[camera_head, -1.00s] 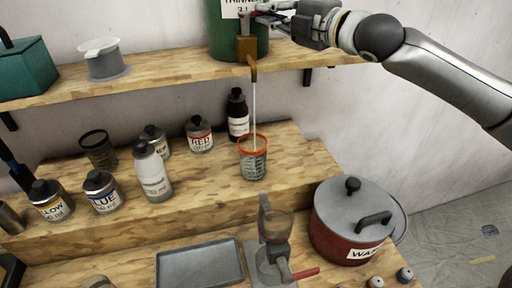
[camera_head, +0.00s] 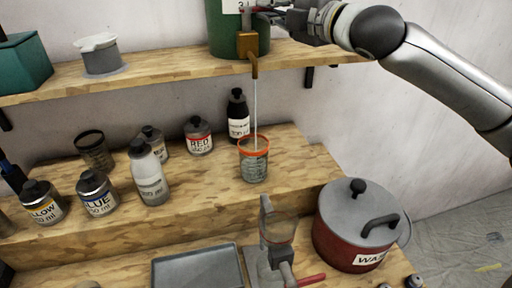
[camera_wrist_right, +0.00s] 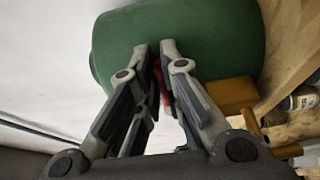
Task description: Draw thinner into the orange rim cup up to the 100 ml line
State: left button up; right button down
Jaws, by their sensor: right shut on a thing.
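The green thinner drum (camera_head: 224,38) stands on the upper shelf, its top cut off by the picture edge. A brass tap (camera_head: 250,48) with a down-turned spout is at its front. A thin pale stream (camera_head: 256,100) runs from the spout into the orange rim cup (camera_head: 254,162), upright on the step below. The cup has dark markings; the liquid level is too small to read. My right gripper (camera_head: 270,15) is at the tap, shut on its red lever; in the right wrist view its fingers (camera_wrist_right: 160,75) close around the red part (camera_wrist_right: 163,85). My left gripper is out of view.
Several paint bottles, including the red one (camera_head: 198,136) and a black-capped one (camera_head: 238,115), stand left of the cup. A dark cup (camera_head: 95,152) is further left. A lidded red pot (camera_head: 352,235), a grey tray (camera_head: 200,268) and a stand (camera_head: 268,240) are below.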

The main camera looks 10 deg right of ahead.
jog(key=shift+s+a+r, duration=0.1)
jog(key=shift+s+r, duration=0.05)
jog(key=shift+r, duration=0.35)
jog(key=shift+s+a+f+m+t+h+b, duration=0.1)
jog(key=shift+m+t+h+b, duration=0.15)
jog(key=shift+m+h+b, duration=0.25)
jog(key=shift+s+a+f+m+t+h+b, duration=0.1)
jog(key=shift+m+t+h+b, duration=0.15)
jog(key=shift+h, duration=0.45)
jog(key=shift+s+a+m+t+h, duration=0.1)
jog(key=shift+s+m+t+h, duration=0.05)
jog(key=shift+m+h, duration=0.35)
jog(key=shift+s+m+t+h, duration=0.15)
jog(key=shift+m+h, duration=0.1)
jog(key=shift+h, duration=0.35)
jog(key=shift+w+f, duration=0.1)
